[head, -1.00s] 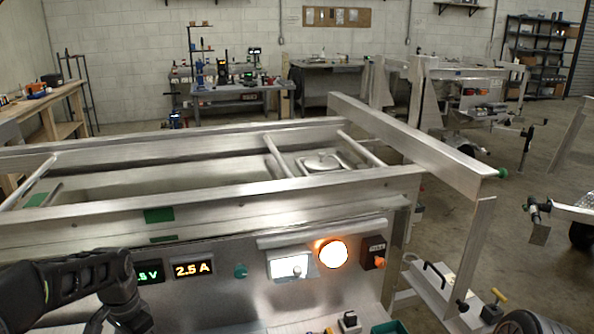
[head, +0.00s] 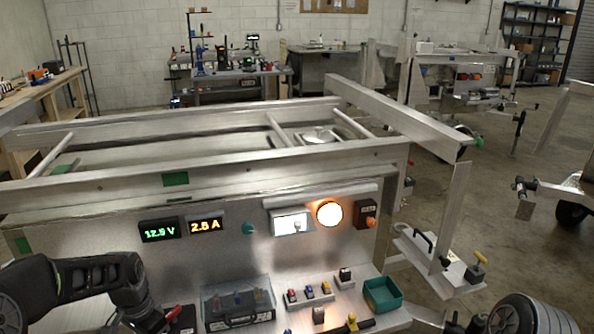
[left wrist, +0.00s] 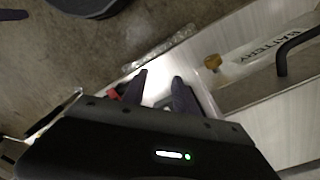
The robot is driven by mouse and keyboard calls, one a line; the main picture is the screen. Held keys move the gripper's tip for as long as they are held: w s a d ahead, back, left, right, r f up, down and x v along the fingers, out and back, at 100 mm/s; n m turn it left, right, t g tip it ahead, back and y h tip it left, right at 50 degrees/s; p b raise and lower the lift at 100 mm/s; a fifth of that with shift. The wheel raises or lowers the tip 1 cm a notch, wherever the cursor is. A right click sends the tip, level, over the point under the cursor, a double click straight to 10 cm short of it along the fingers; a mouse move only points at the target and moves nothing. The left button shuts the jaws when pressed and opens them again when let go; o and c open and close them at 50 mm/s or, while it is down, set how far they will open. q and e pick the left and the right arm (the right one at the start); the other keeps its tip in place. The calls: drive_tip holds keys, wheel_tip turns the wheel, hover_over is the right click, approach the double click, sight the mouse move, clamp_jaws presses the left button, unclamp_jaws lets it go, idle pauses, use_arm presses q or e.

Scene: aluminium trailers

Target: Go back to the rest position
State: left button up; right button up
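My left arm comes in at the lower left of the head view, in front of the trailer's panel. In the left wrist view my left gripper (left wrist: 157,86) has its two dark fingers apart, with a bright surface behind the gap and nothing visibly held. A red thing (left wrist: 115,92) lies beside the left finger; I cannot tell whether they touch. My right gripper is in neither view.
The aluminium trailer frame (head: 230,176) fills the middle. Its panel carries a voltage display (head: 159,230), a current display (head: 206,225) and a lit orange lamp (head: 329,214). Below stand a clear-lidded case (head: 237,303) and a green bin (head: 383,295).

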use_arm(q)
drive_tip(key=s+d+f+n+h, duration=0.1)
drive_tip(key=s+d+f+n, duration=0.1)
drive_tip(key=s+d+f, duration=0.5)
drive_tip(key=s+d+f+n+h, duration=0.2)
drive_tip(key=s+d+f, duration=0.1)
drive_tip(key=d+f, duration=0.75)
drive_tip(key=s+d+f+n, duration=0.2)
drive_tip(key=s+d+f, duration=0.2)
drive_tip(key=s, duration=0.3)
drive_tip(key=s+d+f+n, duration=0.2)
drive_tip(key=s+d+f, duration=0.1)
drive_tip(key=s, duration=0.5)
drive_tip(key=shift+m+t+h, duration=0.3)
drive_tip(key=shift+m, duration=0.3)
drive_tip(key=w+d+r, duration=0.2)
drive_tip(key=w+d, duration=0.1)
drive_tip(key=shift+w+d, duration=0.15)
drive_tip(key=shift+w, duration=0.15)
drive_tip(key=shift+o, duration=0.5)
